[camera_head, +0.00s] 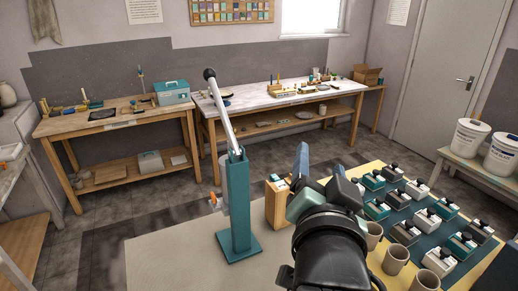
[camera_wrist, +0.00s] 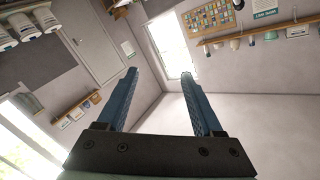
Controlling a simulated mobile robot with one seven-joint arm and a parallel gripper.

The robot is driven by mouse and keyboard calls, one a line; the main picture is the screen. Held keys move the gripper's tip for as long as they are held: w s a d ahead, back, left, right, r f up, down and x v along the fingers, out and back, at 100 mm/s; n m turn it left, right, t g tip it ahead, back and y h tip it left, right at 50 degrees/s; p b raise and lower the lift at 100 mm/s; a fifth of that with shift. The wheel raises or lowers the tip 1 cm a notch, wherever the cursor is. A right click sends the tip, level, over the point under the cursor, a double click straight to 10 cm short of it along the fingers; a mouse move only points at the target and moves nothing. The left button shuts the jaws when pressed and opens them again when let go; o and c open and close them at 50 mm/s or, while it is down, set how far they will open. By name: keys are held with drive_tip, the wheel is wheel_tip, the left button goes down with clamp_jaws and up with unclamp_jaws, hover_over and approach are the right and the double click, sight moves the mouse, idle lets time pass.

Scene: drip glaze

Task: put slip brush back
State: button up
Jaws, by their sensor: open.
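I cannot make out the slip brush for certain. A thin upright tool (camera_head: 140,77) stands on the left wooden bench (camera_head: 70,131), too small to identify. Small slim items also stand on the white-topped bench (camera_head: 290,93) at the back. My gripper (camera_wrist: 160,75) is open and empty, with blue fingers apart and only walls and window beyond them in the wrist view. In the head view its blue fingers (camera_head: 301,160) rise just right of a wooden box (camera_head: 276,205), whose contents are partly hidden by my arm.
A teal lever press (camera_head: 239,205) stands on the near table (camera_head: 165,255), its handle raised. Rows of small dark-knobbed blocks (camera_head: 405,232) and several cups (camera_head: 396,259) fill the right side. White buckets (camera_head: 468,136) stand at far right. Floor between tables and benches is clear.

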drive_tip(key=s+a+r+n+t+y, duration=0.1)
drive_tip(key=s+a+r+n+t, duration=0.1)
drive_tip(key=r, duration=0.6)
drive_tip(key=s+a+r+n+t+y, duration=0.1)
drive_tip(key=s+a+r+n+t, duration=0.2)
drive_tip(key=r, duration=0.6)
drive_tip(key=s+a+r+n+t+y, duration=0.2)
drive_tip(key=s+a+r+t, duration=0.3)
drive_tip(key=r, duration=0.3)
drive_tip(key=shift+s+a+r+n, duration=0.15)
drive_tip(key=shift+s+a+n, duration=0.35)
drive_tip(key=shift+s+n, duration=0.2)
